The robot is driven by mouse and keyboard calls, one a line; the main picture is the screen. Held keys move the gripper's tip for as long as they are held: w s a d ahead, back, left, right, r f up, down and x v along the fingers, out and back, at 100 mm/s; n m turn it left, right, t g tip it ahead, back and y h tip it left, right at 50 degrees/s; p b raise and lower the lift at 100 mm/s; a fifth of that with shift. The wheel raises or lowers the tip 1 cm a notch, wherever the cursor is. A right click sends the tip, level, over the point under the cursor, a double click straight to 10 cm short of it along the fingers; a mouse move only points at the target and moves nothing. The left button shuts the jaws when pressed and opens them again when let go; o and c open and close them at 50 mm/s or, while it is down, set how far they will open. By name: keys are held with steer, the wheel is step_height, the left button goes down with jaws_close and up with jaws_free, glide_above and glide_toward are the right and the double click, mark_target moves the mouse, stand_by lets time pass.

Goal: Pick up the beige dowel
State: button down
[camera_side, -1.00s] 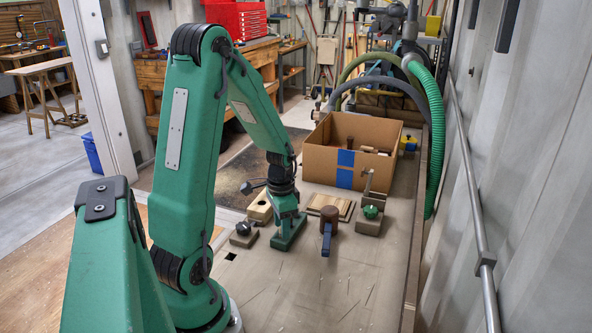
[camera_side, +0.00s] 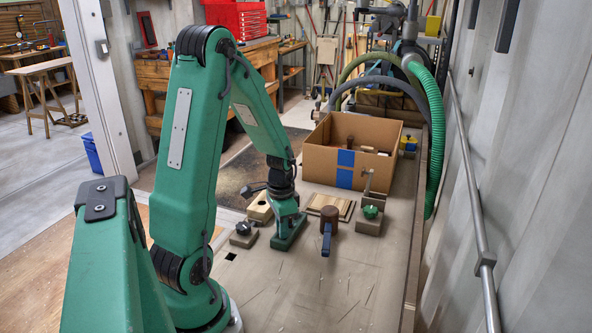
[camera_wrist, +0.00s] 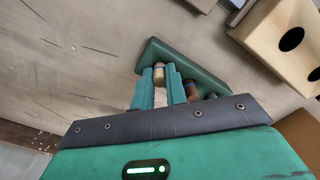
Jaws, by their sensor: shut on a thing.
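The beige dowel (camera_wrist: 158,73) stands in a dark green block (camera_wrist: 205,68) and shows between the two teal fingers in the wrist view. My gripper (camera_wrist: 161,79) is shut on it, with one finger on each side. The dowel's lower part is hidden, so I cannot tell whether it is lifted at all. A brown dowel with a blue band (camera_wrist: 191,90) and a darker one (camera_wrist: 211,97) stand to its right in the same block. In the side view my gripper (camera_side: 287,217) is low over the green block (camera_side: 289,237).
A pale wooden block with dark holes (camera_wrist: 288,38) lies right of the green block. In the side view, a cardboard box (camera_side: 322,166) stands behind, and a brown cylinder with a blue handle (camera_side: 328,220) is to the right. The front of the bench is clear.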

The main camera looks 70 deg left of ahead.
steer(key=shift+r, duration=0.1)
steer(key=shift+r, duration=0.8)
steer(key=r, duration=0.2)
steer(key=shift+w+d+r, duration=0.1)
steer(key=shift+d+r, duration=0.2)
steer(key=shift+r, duration=0.05)
steer(key=w+d+r, duration=0.1)
steer(key=d+r, duration=0.5)
steer(key=d, duration=0.5)
steer(key=shift+r, duration=0.25)
steer(key=shift+w, duration=0.1)
steer(key=s+a+n, duration=0.2)
steer(key=a+n, duration=0.4)
steer(key=a, duration=2)
